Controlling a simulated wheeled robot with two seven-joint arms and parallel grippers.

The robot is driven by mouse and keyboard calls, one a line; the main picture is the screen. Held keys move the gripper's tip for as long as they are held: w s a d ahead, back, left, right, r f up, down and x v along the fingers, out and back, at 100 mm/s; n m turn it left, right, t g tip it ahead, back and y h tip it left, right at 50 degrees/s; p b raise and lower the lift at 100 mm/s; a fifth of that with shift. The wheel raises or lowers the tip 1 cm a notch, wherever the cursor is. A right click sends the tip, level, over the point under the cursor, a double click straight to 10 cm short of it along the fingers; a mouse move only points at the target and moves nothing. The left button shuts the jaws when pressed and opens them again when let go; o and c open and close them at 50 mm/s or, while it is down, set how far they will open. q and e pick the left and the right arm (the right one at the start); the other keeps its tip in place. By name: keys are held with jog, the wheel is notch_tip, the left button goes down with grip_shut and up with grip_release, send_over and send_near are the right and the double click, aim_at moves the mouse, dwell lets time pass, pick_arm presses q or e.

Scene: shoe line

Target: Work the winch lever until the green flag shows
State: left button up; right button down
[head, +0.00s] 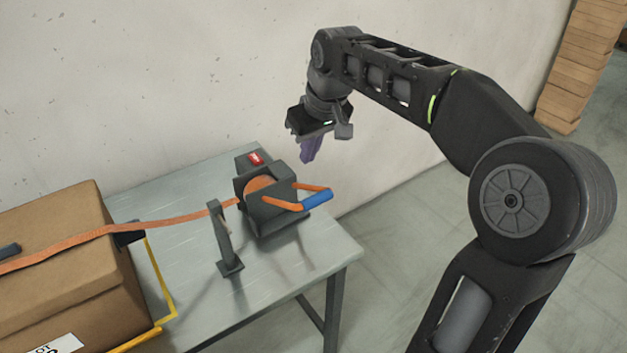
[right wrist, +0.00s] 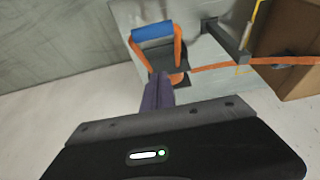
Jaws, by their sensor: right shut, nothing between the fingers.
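The winch (head: 268,221) is a dark grey block with an orange strap drum, standing on the metal table. Its lever has orange arms and a blue grip (head: 317,199) that points right, out near the table edge. In the right wrist view the blue grip (right wrist: 152,33) lies just beyond my fingers. A red marker (head: 256,158) shows behind the winch; no green shows there. My right gripper (head: 310,152) is shut and empty, pointing down above and behind the lever, apart from it. It also shows in the right wrist view (right wrist: 158,92). My left gripper is out of view.
The orange strap (head: 150,222) runs from the winch across a cardboard box (head: 70,290) at the left. A dark upright post (head: 225,240) stands in front of the winch. The table (head: 290,285) is bare at the front right. Stacked boxes (head: 580,60) stand far right.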

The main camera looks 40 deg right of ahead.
jog(key=f, duration=0.2)
jog(key=s+f, duration=0.1)
jog(key=f, duration=0.1)
jog(key=f+p, duration=0.1)
jog(key=f, duration=0.2)
jog(key=shift+s, duration=0.3)
